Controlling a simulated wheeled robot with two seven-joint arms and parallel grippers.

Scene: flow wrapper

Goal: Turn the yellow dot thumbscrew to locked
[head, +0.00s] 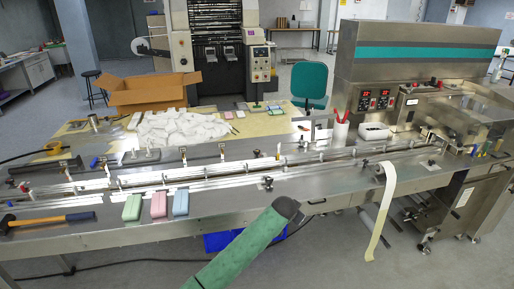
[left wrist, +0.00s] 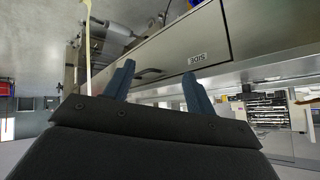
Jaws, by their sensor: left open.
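My left gripper (left wrist: 158,72) is open and empty in the left wrist view, its two blue fingers apart. Beyond the fingers is a steel side panel with a labelled drawer front (left wrist: 188,55). In the head view a green arm link of mine rises from the bottom edge to the bench front; no gripper shows there. Several small dark knobs, such as one knob (head: 267,183), sit along the rails of the flow wrapper (head: 330,177). I cannot tell which one is the thumbscrew with the yellow dot, or its setting. My right gripper is not in view.
A hammer (head: 48,220) and green (head: 132,207), pink (head: 158,205) and blue (head: 180,203) blocks lie on the bench at the left. A paper strip (head: 383,210) hangs over the front edge. A cardboard box (head: 150,92) and white packets (head: 183,127) are behind.

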